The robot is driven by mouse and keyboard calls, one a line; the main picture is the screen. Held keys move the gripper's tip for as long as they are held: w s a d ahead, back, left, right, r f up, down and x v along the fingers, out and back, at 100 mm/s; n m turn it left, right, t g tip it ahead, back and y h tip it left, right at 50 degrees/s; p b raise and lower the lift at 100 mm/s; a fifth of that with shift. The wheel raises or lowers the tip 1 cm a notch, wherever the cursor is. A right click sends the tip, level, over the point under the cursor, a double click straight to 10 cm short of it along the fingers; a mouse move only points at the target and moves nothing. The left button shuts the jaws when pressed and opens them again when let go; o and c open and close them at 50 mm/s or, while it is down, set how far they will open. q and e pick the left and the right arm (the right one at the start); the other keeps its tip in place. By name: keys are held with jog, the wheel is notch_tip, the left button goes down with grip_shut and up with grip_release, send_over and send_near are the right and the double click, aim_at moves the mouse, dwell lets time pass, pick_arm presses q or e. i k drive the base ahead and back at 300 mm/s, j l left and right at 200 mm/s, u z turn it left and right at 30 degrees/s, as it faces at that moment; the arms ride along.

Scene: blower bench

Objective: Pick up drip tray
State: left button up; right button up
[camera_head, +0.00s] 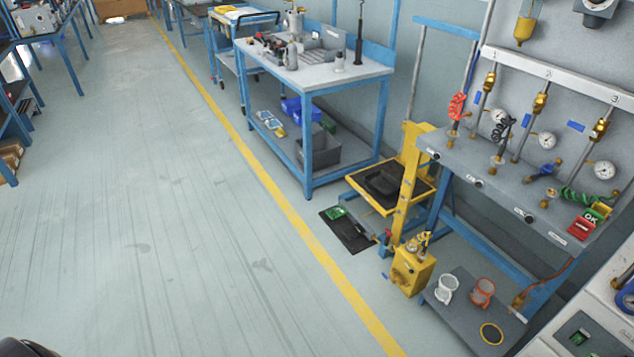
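A black, shallow tray-like thing (384,182) sits on the yellow platform of a lift stand (409,172), right of centre; it looks like the drip tray. A flat dark mat or tray (353,236) with a green item on it lies on the floor just below the stand. I cannot tell for certain which of the two is the drip tray. Neither of my grippers is in view, and nothing is seen touching either dark thing.
A blue-framed workbench (345,73) stands behind the lift stand. A grey panel bench with gauges (520,165) is at the right. A yellow box (411,272) and a low grey shelf with cups (472,318) stand before it. The floor left of the yellow line (262,175) is clear.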

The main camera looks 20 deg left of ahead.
aim_at(383, 184)
jog(key=u, duration=0.25)
jog(key=i+z, duration=0.1)
jog(key=z, duration=0.55)
jog(key=i+j+z, duration=0.45)
jog(key=j+z, duration=0.25)
jog(key=j, duration=0.15)
jog(key=i+j+z, duration=0.2)
jog(key=j, duration=0.15)
jog(key=j+z, duration=0.25)
jog(key=j, duration=0.1)
